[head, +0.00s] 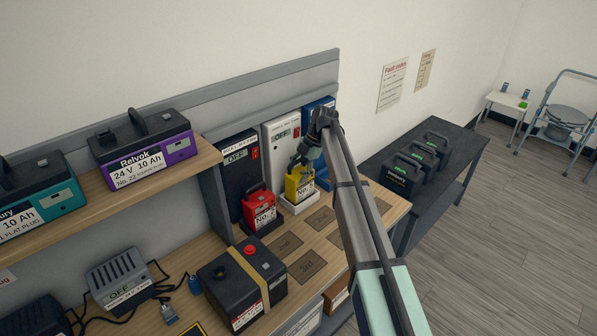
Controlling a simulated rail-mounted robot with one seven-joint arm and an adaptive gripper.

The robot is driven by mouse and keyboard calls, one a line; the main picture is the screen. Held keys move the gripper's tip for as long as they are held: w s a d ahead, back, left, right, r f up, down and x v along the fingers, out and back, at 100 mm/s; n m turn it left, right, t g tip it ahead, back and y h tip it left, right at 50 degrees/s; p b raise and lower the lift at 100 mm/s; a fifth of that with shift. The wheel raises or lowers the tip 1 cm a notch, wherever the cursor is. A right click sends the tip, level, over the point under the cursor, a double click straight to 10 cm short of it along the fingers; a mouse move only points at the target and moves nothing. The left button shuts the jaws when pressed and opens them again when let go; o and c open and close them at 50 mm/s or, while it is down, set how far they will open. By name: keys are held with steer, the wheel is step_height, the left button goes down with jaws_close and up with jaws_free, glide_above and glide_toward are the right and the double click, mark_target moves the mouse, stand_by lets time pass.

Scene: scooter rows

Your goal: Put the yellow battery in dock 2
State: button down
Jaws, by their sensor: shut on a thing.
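The yellow battery (297,187) stands upright in or just over the white dock (281,141), the middle one of three upright units on the bench. I cannot tell whether it is fully seated on the white base. My gripper (303,162) is shut on its top from above. The black dock (234,181) on the left reads OFF, and a red battery (260,208) stands in front of it. The blue dock (318,105) on the right is partly hidden behind my arm. Dock numbers are too small to read.
Flat brown marked pads (287,245) lie in front of the docks. A black strapped box (242,285) stands at the front left. A purple battery (141,152) and a teal one (40,201) sit on the raised shelf. Black cases (404,174) stand on the dark side table.

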steer(key=shift+f, duration=0.2)
steer(key=shift+c, duration=0.7)
jaws_free()
steer(key=shift+f, duration=0.15)
steer(key=p+v, duration=0.2)
steer(key=v, duration=1.9)
steer(key=shift+d, duration=0.1)
